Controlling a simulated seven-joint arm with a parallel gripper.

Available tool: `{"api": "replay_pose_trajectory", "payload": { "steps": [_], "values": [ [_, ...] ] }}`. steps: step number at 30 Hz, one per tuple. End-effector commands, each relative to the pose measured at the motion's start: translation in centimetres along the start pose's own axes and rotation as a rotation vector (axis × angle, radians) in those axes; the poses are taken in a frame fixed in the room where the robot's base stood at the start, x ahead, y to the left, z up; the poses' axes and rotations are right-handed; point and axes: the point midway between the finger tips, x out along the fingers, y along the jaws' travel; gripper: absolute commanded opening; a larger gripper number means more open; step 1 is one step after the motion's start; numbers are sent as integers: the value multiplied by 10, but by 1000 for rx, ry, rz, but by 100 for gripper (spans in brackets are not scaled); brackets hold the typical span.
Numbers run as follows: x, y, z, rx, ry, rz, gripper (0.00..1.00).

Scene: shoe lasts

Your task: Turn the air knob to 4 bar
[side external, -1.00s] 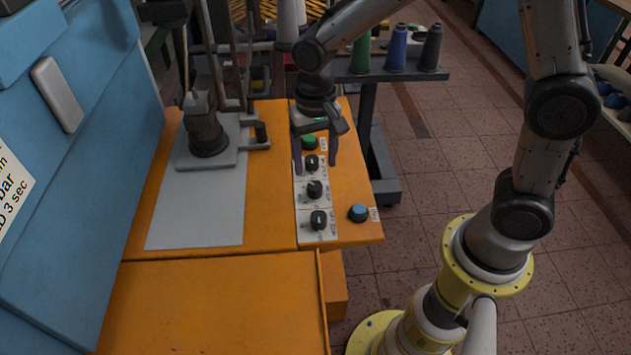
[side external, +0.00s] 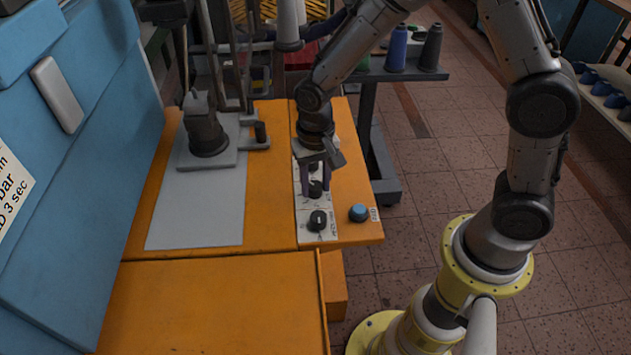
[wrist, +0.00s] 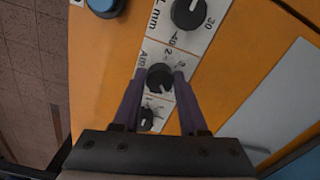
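The air knob (wrist: 159,77) is the middle black dial on the white label strip (wrist: 160,52), in the wrist view. Its label is partly readable and its scale numbers are small. I cannot clearly tell which number it points to. The same knob shows in the side view (side external: 315,189). My gripper (wrist: 160,73) points down with its two purple fingers on opposite sides of this knob. The fingers are apart, and contact with the knob cannot be made out. My gripper also shows over the strip in the side view (side external: 315,188).
A dial marked in mm (wrist: 188,12) and a third dial (wrist: 147,118) flank the air knob closely. A blue button (side external: 358,212) stands near the orange bench corner. A grey plate (side external: 200,205) lies left of the strip, with a machine post (side external: 207,135) behind.

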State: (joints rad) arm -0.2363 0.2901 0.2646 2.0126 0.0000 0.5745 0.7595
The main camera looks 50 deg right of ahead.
Motion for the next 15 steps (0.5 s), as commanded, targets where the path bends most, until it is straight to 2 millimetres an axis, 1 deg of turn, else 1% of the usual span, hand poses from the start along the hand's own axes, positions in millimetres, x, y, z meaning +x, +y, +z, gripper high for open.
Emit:
{"api": "replay_pose_trajectory", "payload": {
  "steps": [1,5,6,15],
  "values": [
    [0,0,0,0,0,0,31],
    [0,0,0,0,0,0,8],
    [0,0,0,0,0,0,1],
    [0,0,0,-17,0,0,0]
  ]
}}
